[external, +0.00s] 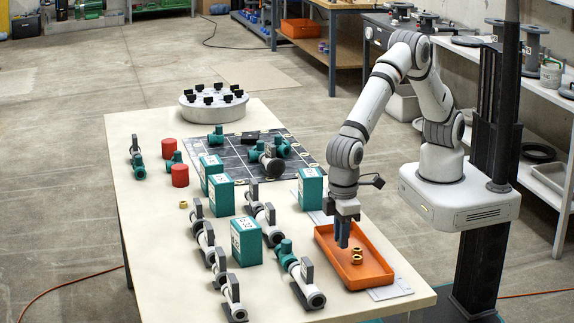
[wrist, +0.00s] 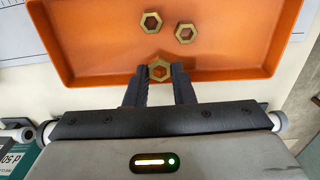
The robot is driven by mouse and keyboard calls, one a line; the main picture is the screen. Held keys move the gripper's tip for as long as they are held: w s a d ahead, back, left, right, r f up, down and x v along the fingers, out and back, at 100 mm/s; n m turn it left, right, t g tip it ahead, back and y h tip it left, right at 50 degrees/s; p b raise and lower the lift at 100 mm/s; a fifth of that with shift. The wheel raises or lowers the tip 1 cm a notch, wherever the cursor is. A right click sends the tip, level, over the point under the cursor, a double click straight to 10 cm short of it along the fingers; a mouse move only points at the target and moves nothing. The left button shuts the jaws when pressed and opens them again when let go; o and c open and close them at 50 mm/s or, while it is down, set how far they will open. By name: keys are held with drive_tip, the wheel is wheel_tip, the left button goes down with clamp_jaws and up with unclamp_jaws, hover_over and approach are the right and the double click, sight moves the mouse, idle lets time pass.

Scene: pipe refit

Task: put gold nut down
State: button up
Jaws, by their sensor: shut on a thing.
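A gold nut (wrist: 158,70) is between the fingertips of my gripper (wrist: 158,76) in the wrist view; the gripper is shut on it. Two other gold nuts lie apart on the tray floor, one (wrist: 151,22) and another (wrist: 185,33) in the wrist view. Whether the held nut touches the tray floor I cannot tell.
Several teal boxes (external: 246,242) and grey pipe fittings (external: 305,285) stand on the table left of the tray. One loose gold nut (external: 183,205) lies on the table at left. A dark grid mat (external: 250,165) and a round flange (external: 213,104) are farther back. The tray's far half has free floor.

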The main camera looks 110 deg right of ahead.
sight(340, 258)
drive_tip(key=shift+f, duration=1.55)
drive_tip(key=shift+f, duration=0.1)
drive_tip(key=o, duration=0.9)
drive_tip(key=shift+o, duration=0.2)
wheel_tip(340, 258, up, 12)
drive_tip(key=shift+r, duration=0.2)
